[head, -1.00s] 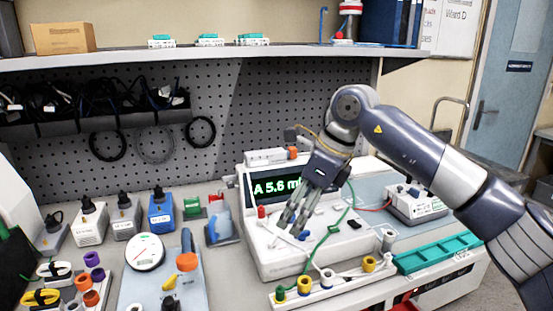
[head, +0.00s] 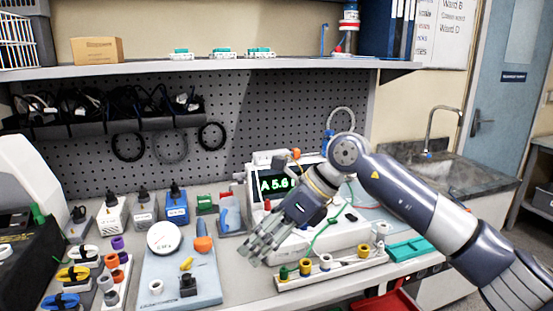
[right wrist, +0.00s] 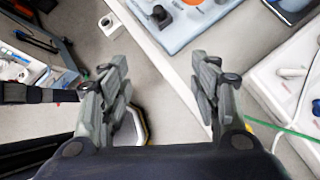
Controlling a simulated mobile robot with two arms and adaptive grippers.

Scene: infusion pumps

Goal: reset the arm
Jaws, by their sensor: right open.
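My right gripper (head: 257,247) reaches in from the right in the head view, with its fingers pointing down and left in front of the infusion pump. In the right wrist view the two fingers (right wrist: 162,78) are spread apart with nothing between them. The white infusion pump (head: 345,233) stands behind the gripper, its green-lit display (head: 275,186) partly covered by my wrist. My left gripper does not show.
A blue-grey board (head: 205,290) with a round white gauge (head: 164,237) lies left of the gripper. A white rack (head: 330,276) with coloured rings is to its right. A teal tray (head: 412,248) is farther right. A shelf (head: 230,64) spans above.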

